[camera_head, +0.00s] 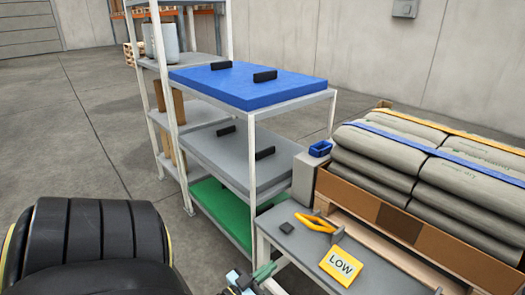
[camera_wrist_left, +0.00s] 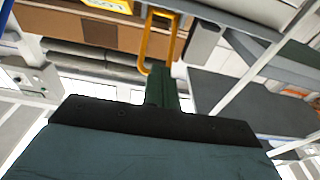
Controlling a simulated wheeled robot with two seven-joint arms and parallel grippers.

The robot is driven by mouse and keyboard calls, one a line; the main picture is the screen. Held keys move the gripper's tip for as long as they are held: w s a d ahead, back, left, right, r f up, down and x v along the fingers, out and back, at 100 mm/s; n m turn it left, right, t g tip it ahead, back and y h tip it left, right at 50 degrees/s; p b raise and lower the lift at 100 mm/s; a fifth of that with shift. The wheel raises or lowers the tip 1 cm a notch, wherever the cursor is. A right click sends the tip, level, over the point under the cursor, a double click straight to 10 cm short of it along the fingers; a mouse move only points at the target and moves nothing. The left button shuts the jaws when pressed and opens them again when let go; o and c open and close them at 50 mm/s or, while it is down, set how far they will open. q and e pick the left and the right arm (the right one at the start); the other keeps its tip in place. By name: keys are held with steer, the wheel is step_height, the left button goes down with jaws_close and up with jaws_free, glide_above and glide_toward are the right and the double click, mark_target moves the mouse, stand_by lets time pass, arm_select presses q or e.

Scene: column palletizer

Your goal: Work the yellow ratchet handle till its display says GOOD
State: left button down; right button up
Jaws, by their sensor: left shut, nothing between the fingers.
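The yellow ratchet handle (camera_head: 318,223) lies on the small grey table (camera_head: 281,212) at the right. The display (camera_head: 342,267), a yellow-edged plate in front of the handle, reads LOW. My left gripper (camera_head: 265,270) is low in the head view, at the table's near left edge, apart from the handle. In the left wrist view its dark green fingers (camera_wrist_left: 165,88) are shut and empty. There the handle (camera_wrist_left: 160,36) shows as a yellow loop just past the fingertips; I cannot tell the gap. The display's edge (camera_wrist_left: 108,5) shows at the top. My right gripper is out of view.
Grey sacks with blue and orange straps (camera_head: 395,165) fill a brown-walled pallet load at the right. Floor at left is clear.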

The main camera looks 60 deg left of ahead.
arm_select(q)
steer(key=shift+s+d+f, duration=0.15)
steer(key=shift+s+f, duration=0.4)
steer(key=shift+s, duration=0.35)
stand_by(1.3)
steer(key=w+d+r+m+g+h, duration=0.1)
steer(key=w+d+r+g+h, duration=0.15)
steer(key=d, duration=0.55)
steer(key=w+d+r+m+g+h, duration=0.1)
steer(key=w+d+g+h, duration=0.2)
steer(key=d, duration=0.6)
steer(key=s+d+r+m+g, duration=0.2)
steer(key=s+d+r+g, duration=0.3)
steer(key=r, duration=0.5)
steer(key=d, duration=0.2)
steer(key=shift+s+d+y, duration=0.35)
